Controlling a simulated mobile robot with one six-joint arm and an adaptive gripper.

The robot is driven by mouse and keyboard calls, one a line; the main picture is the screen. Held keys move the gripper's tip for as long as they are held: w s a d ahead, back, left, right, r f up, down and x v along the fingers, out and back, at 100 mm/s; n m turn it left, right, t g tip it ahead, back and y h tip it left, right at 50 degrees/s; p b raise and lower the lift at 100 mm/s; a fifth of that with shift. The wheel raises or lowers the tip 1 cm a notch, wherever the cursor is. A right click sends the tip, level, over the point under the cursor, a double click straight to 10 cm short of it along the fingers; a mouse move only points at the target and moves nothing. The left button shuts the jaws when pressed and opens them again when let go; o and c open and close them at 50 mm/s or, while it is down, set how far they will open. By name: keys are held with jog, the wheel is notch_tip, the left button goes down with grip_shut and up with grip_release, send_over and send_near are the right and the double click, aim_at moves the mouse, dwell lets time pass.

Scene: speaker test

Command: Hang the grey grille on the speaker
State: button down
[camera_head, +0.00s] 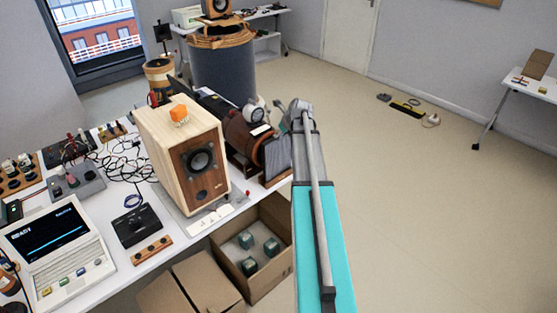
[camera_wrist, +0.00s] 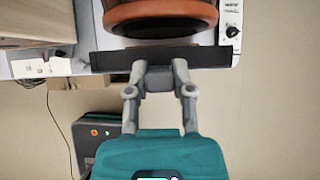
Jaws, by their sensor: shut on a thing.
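The speaker (camera_head: 152,143) is a pale wooden box standing upright on the white table, with a dark round cone in its brown front. The grey grille (camera_head: 279,158) is a flat upright panel beside the red-brown drum at the table's right edge. In the wrist view the grille (camera_wrist: 108,61) shows edge-on as a long dark bar. My gripper (camera_wrist: 160,66) is shut on its near edge, both fingers at about its middle. The grille is apart from the speaker, to its right in the head view. My fingers are hidden behind my arm in the head view.
An orange block (camera_head: 179,114) sits on the speaker. The red-brown drum (camera_head: 238,137) lies between speaker and grille, close to the grille. An open cardboard box (camera_head: 273,272) stands below the table edge. A laptop-like terminal (camera_head: 58,248) and cables crowd the left.

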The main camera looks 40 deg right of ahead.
jog(key=shift+r+p, duration=1.6)
jog(key=shift+r, duration=0.25)
dwell(0.7)
